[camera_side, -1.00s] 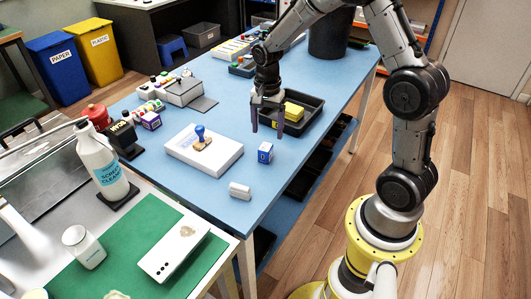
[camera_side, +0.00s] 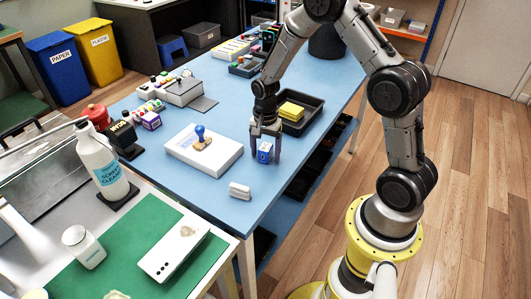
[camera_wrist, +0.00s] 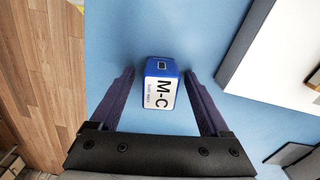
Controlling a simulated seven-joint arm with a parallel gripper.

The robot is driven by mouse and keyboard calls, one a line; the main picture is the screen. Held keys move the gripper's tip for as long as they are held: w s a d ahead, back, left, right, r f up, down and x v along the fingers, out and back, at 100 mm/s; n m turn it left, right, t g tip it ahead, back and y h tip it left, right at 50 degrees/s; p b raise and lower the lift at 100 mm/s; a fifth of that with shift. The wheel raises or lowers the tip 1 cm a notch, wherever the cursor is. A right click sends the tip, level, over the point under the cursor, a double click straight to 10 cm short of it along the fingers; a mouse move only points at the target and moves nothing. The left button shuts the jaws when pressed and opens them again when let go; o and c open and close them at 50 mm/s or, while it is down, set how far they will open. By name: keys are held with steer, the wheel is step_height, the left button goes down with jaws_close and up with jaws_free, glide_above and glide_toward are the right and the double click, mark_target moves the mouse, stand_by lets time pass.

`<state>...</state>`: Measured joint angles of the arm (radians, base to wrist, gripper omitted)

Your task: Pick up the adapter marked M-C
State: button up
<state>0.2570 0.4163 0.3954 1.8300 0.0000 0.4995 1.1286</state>
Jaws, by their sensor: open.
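The adapter marked M-C (camera_wrist: 160,84) is a small blue block with a white label, standing on the blue table. It also shows in the side view (camera_side: 264,152). My gripper (camera_wrist: 160,80) is open, with one dark finger on each side of the adapter. In the wrist view a gap of blue table shows between the adapter and each finger. In the side view my gripper (camera_side: 265,155) points down around the adapter.
A white box (camera_side: 205,150) with a blue-handled stamp (camera_side: 201,138) lies left of the adapter. A small white block (camera_side: 240,190) lies in front. A black tray (camera_side: 303,118) with yellow items stands behind. The table edge runs close on the right.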

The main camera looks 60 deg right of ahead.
jaws_close()
steer(key=shift+r, duration=0.15)
